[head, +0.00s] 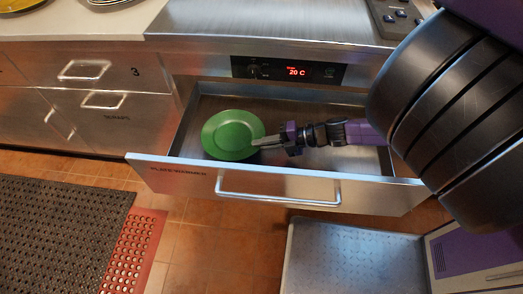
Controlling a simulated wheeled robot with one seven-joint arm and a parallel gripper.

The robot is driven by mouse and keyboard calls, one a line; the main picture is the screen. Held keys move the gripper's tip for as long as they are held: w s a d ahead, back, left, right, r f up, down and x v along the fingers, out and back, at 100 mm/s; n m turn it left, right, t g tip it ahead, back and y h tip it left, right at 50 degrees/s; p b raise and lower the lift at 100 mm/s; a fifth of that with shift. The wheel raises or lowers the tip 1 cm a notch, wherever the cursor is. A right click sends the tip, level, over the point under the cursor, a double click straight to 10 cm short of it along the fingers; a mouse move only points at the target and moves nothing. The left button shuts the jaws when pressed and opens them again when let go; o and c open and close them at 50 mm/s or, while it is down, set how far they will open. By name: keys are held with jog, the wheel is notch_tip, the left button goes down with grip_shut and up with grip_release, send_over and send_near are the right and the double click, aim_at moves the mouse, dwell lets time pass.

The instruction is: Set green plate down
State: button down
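The green plate (228,134) is round and lies at the left side inside the open plate-warmer drawer (165,165), or just above its floor; I cannot tell if it touches the floor. My gripper (258,143) reaches in from the right, with its fingertips at the plate's right rim. The fingers look close together at the rim, and the rim seems to sit between them. The far fingertip is partly hard to make out at this size.
The drawer's front panel and handle (278,190) stick out over the tiled floor (215,240). The drawer's right part is bare beneath my arm. A display panel (290,71) is above the drawer. Closed drawers (100,73) are at left. Dark (60,235) and red (128,250) mats lie on the floor.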

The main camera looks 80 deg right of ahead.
aim_at(261, 155)
jog(key=shift+f+b, duration=0.4)
jog(key=shift+f, duration=1.2)
jog(key=shift+f, duration=0.1)
jog(key=c, duration=1.9)
grip_release()
jog(key=shift+f, duration=0.1)
jog(key=shift+c, duration=0.2)
jog(key=shift+r, duration=0.25)
jog(key=v, duration=1.2)
jog(key=shift+p, duration=0.4)
